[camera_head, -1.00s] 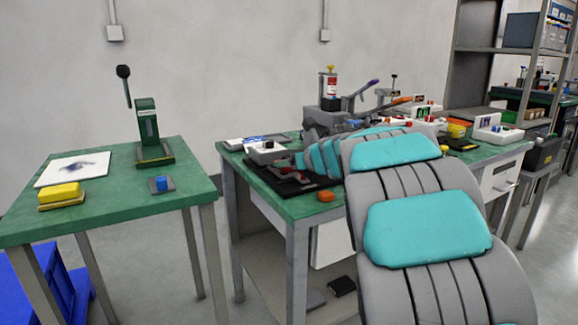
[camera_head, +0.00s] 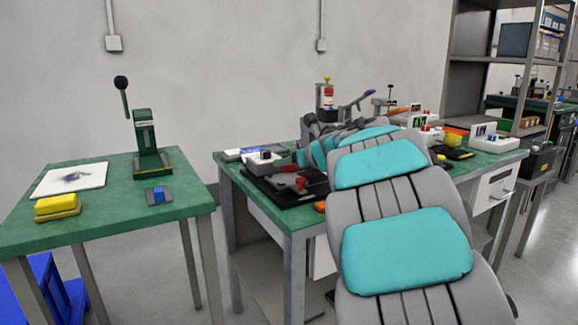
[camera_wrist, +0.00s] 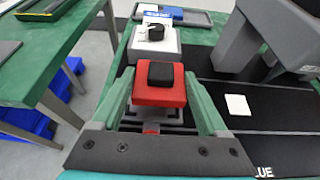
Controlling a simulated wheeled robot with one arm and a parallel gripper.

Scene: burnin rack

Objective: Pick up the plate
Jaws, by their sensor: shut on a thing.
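In the wrist view my gripper (camera_wrist: 159,85) has its two green fingers on either side of a red block (camera_wrist: 160,97) with a black top, shut on it. A grey slotted piece shows below the block. I cannot tell whether this red-and-black part is the plate or a handle on it. It is over or beside a black board (camera_wrist: 270,122) on the green bench. In the head view a small red part (camera_head: 301,184) shows on the black board (camera_head: 262,185); my arm hides much of the area behind.
A white box with a black knob (camera_wrist: 156,38) stands just beyond the red block. A small white square (camera_wrist: 238,104) lies on the board to the right. A separate green table (camera_head: 120,215) stands left, across a gap, with a yellow block (camera_head: 56,204) and a press (camera_head: 148,140).

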